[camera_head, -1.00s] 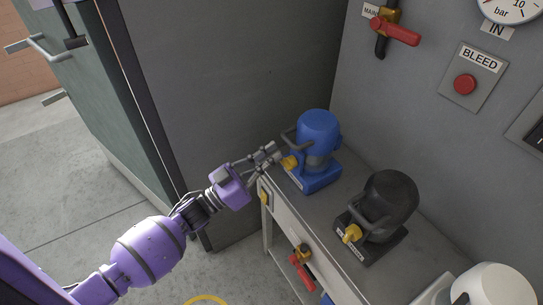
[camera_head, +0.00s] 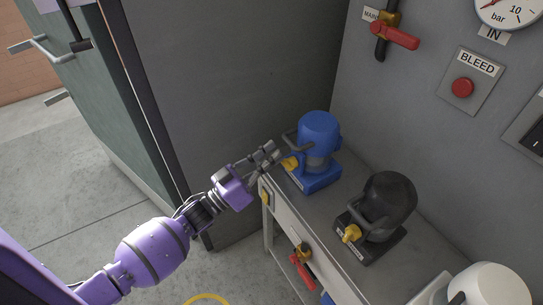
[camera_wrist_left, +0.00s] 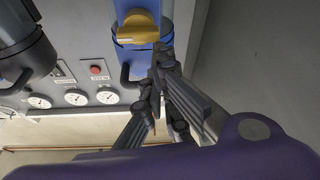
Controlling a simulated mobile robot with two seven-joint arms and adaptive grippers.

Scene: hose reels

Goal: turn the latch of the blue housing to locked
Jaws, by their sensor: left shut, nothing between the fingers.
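The blue housing (camera_head: 319,133) stands upright on its blue base on the grey bench, at the back left end. Its yellow latch (camera_head: 291,163) is low on the side facing my left arm. The latch also shows large in the left wrist view (camera_wrist_left: 138,28), at the top, against the blue base. My left gripper (camera_head: 275,151) is shut and empty, its fingertips beside the latch and the grey handle. In the left wrist view the fingertips are just right of and below the latch; I cannot tell whether they touch it. My right gripper is not in view.
A black housing (camera_head: 390,192) with a yellow latch stands nearby on the bench (camera_head: 331,222). A white housing (camera_head: 490,285) is at the bottom right. A grey panel stands behind the blue housing. The wall carries a red BLEED button (camera_head: 462,88) and a red-handled valve (camera_head: 394,36).

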